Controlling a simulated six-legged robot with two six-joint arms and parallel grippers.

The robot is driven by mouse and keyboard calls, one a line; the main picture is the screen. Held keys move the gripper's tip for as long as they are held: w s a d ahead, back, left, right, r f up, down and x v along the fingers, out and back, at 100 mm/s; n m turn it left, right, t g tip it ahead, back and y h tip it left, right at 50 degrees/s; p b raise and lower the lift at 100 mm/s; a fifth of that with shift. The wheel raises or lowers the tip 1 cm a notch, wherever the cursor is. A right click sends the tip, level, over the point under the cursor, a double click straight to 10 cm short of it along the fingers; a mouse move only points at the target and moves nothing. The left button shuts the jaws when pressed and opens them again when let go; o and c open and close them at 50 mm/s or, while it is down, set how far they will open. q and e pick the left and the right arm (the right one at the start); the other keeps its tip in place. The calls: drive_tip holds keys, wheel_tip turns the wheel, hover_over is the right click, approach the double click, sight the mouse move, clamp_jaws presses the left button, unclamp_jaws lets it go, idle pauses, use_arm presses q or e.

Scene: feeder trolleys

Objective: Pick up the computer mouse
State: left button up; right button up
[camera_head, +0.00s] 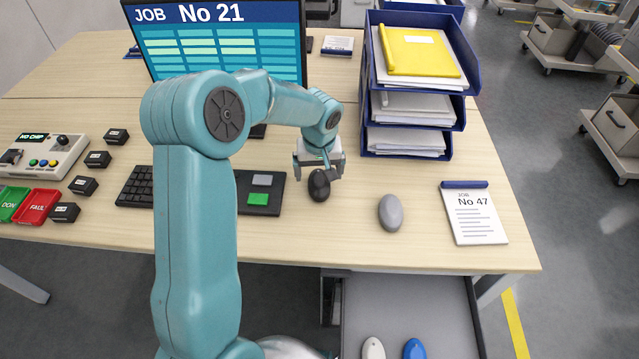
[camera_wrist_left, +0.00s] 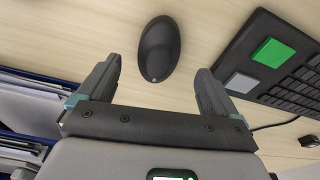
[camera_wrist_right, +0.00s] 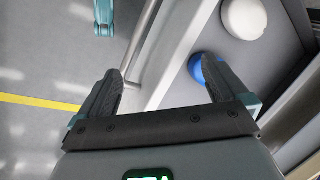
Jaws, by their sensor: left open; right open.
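A black computer mouse (camera_head: 319,186) lies on the wooden desk, right of the keyboard. It also shows in the left wrist view (camera_wrist_left: 158,48), beyond and between the fingertips. My left gripper (camera_head: 320,166) is open and empty, just behind the black mouse and apart from it. A grey mouse (camera_head: 390,212) lies to its right on the desk. A white mouse (camera_head: 373,349) and a blue mouse (camera_head: 414,350) lie in the open drawer below. My right gripper (camera_wrist_right: 162,78) is open and empty; the blue mouse (camera_wrist_right: 197,68) shows partly behind one finger.
A blue tray stack (camera_head: 364,100) stands behind the mice. A notepad (camera_head: 474,215) lies at the right. The open drawer (camera_head: 450,300) juts out below the desk's front edge.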

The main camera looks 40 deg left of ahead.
sight(319, 180)
use_arm(q)
drive_tip(key=f, duration=0.3)
drive_tip(key=w+f, duration=0.1)
drive_tip(key=shift+a+f, duration=0.35)
drive_tip(key=shift+s+r, duration=0.1)
drive_tip(key=shift+s, duration=0.05)
drive_tip(key=shift+c, duration=0.6)
drive_tip(key=c, duration=1)
drive_tip(key=shift+c, duration=0.2)
drive_tip(key=shift+r, duration=0.1)
